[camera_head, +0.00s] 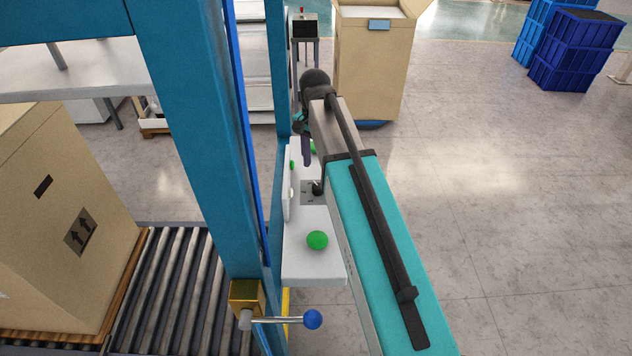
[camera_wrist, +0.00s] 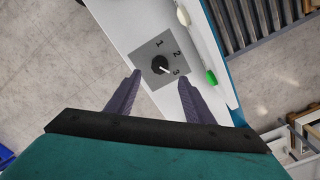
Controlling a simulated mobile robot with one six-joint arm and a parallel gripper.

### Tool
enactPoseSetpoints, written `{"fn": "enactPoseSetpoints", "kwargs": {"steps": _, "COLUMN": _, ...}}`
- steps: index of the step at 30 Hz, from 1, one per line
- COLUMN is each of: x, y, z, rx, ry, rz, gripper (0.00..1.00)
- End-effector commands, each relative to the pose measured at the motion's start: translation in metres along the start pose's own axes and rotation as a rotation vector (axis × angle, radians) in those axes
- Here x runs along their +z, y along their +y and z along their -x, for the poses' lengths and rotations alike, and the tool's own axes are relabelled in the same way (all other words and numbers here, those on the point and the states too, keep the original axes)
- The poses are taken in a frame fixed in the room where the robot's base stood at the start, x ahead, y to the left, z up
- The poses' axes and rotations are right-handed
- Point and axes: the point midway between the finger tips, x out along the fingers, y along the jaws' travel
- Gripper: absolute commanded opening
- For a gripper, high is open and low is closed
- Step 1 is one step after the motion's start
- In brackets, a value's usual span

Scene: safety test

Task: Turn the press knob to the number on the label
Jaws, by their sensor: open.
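The press knob (camera_wrist: 159,64) is a small black dial on a grey plate (camera_wrist: 148,51) marked 1, 2 and 3. Its white pointer mark faces the lower right, toward the 3. The knob also shows in the head view (camera_head: 318,188), on the white control panel (camera_head: 312,268) fixed to the blue frame. My gripper (camera_wrist: 160,79) is open and empty. Its two purple fingers point at the panel, one on each side below the knob, apart from it. In the head view one finger of my gripper (camera_head: 306,150) shows above the plate. I cannot make out a label giving a number.
A green button (camera_head: 317,240) sits on the panel near the front. A lever with a blue ball (camera_head: 312,319) sticks out below. The blue frame post (camera_head: 190,130) and roller conveyor (camera_head: 175,290) with a cardboard box (camera_head: 60,220) stand left.

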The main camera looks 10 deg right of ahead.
Motion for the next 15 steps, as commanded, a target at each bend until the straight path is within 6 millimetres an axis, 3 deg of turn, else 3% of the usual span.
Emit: {"fn": "enactPoseSetpoints", "kwargs": {"steps": 15, "x": 0.001, "y": 0.000, "z": -0.050, "rx": 0.001, "ry": -0.001, "rz": 0.001, "gripper": 0.48}}
